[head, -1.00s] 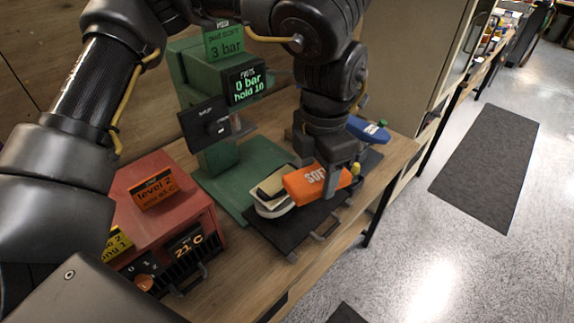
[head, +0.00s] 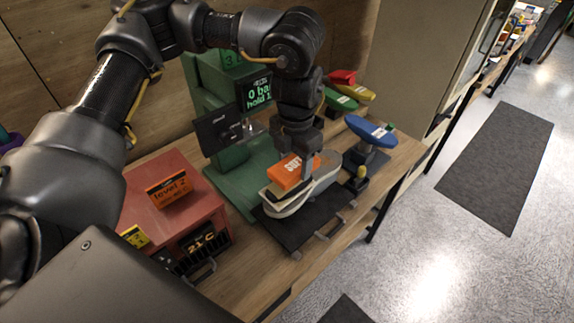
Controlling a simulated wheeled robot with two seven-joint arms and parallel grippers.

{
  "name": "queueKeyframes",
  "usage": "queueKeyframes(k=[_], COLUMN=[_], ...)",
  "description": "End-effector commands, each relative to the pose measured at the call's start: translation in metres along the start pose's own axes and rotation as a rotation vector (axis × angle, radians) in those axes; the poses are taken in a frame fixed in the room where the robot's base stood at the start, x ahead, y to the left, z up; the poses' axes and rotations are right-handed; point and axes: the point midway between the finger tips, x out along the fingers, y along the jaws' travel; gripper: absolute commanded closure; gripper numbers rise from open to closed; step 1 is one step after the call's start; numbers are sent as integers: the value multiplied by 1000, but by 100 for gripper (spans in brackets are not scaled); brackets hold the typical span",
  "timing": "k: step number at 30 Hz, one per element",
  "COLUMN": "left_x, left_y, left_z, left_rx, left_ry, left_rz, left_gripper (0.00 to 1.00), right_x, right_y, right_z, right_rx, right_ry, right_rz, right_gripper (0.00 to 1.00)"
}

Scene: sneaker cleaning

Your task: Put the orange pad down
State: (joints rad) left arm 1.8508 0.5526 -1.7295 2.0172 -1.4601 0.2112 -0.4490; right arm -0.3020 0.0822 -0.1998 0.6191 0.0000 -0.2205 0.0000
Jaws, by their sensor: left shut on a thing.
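The orange pad (head: 285,174), marked SOFT, is held in my left gripper (head: 309,166), whose fingers are shut on it near its right end. The pad is over a white and grey sneaker (head: 328,178) and a cream-coloured piece at its left end. I cannot tell whether the pad touches the sneaker. The sneaker lies on a black mat or tray (head: 296,233) with metal handles, beside the green press. My right gripper is not in view.
The green press (head: 232,172) with its display stands behind-left. A red heater box (head: 170,195) is at the left. A blue pad (head: 370,130) on a stand, a small yellow-topped piece (head: 361,173) and green, yellow and red pads (head: 341,99) are to the right. The table's front edge is close.

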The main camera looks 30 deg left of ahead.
Motion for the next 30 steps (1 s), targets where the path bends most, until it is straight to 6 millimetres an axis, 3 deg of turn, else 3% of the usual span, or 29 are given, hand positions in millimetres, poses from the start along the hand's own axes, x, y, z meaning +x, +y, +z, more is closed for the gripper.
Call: queueKeyframes(k=[6, 15, 22, 30], left_x=[24, 35, 60, 64], left_y=[20, 30, 28, 28], left_z=[3, 3, 3, 4], left_rx=[-2, -4, -1, 0], left_ry=[-1, 1, 0, -2], left_rz=[-2, -1, -1, 0], left_gripper=[69, 69, 69, 69], right_x=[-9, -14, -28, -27], right_y=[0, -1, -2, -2], right_z=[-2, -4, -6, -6], right_rx=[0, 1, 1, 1], right_ry=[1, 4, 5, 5], right_rz=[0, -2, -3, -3], right_gripper=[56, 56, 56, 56])
